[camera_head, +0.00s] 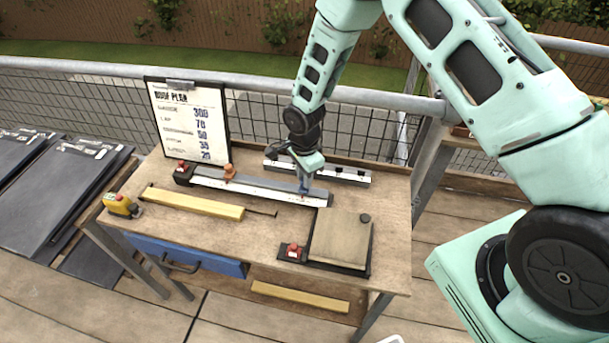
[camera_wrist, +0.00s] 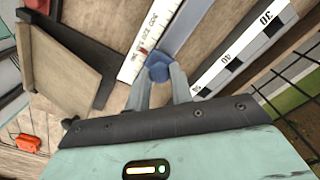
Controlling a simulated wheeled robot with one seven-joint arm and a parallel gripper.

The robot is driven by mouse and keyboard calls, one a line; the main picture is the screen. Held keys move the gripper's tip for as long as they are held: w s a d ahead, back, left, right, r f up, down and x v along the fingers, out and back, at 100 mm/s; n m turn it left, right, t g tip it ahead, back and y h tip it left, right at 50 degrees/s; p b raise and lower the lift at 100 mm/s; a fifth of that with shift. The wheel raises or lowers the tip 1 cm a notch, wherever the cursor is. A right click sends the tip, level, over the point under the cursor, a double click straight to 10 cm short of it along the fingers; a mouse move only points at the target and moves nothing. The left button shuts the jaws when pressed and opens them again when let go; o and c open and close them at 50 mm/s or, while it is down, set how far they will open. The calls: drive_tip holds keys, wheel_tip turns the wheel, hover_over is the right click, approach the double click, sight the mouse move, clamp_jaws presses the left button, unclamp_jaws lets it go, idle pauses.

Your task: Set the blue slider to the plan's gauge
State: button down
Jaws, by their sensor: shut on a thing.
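The blue slider (camera_wrist: 158,66) is a small blue knob on a long grey rail with a white scale (camera_wrist: 150,40). My gripper (camera_wrist: 160,80) is shut on the blue slider in the wrist view. In the head view my gripper (camera_head: 304,180) reaches down to the right part of the rail (camera_head: 260,188). The roof plan (camera_head: 190,120) is a white sheet on a clipboard at the back left of the bench. It reads 300, 70, 50, 35 and 20 from top to bottom; its labels are mostly too small to read.
An orange-brown knob (camera_head: 229,172) sits further left on the rail. A second black-and-white scale bar (camera_head: 318,171) lies behind. A yellow batten (camera_head: 195,203), a yellow tape measure (camera_head: 122,206) and a board on a black jig (camera_head: 341,238) lie on the workbench (camera_head: 240,233).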

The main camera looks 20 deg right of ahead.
sight(289, 186)
drive_tip(key=w+a+b, duration=0.2)
drive_tip(key=a, duration=0.1)
drive_tip(key=shift+w+a+f, duration=0.1)
drive_tip(key=shift+w+a, duration=0.1)
drive_tip(key=shift+w+a+r, duration=0.1)
drive_tip(key=shift+a+r, duration=0.05)
drive_tip(key=shift+r, duration=0.05)
drive_tip(key=c, duration=1.2)
unclamp_jaws()
drive_tip(key=shift+a, duration=0.1)
wheel_tip(289, 186, up, 17)
drive_tip(key=b, duration=0.3)
drive_tip(key=shift+r, duration=0.15)
